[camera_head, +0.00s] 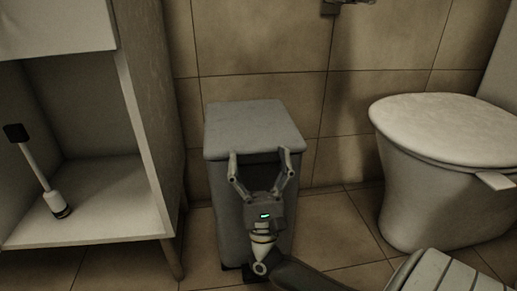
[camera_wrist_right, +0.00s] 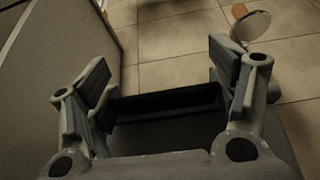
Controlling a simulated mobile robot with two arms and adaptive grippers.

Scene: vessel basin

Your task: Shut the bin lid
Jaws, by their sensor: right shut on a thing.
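The grey bin (camera_head: 230,222) stands upright on the floor between the cabinet and the toilet. Its flat lid (camera_head: 252,122) lies over the top, with a dark band under the lid's front edge between my fingers. I cannot tell whether that is a gap or shadow. My left gripper is out of view.
An open cabinet (camera_head: 150,110) with a toilet brush (camera_head: 50,190) stands close on the left. The toilet (camera_head: 425,200) stands on the right, and a slatted grey thing (camera_head: 450,272) is at the lower right. A tiled wall is behind the bin.

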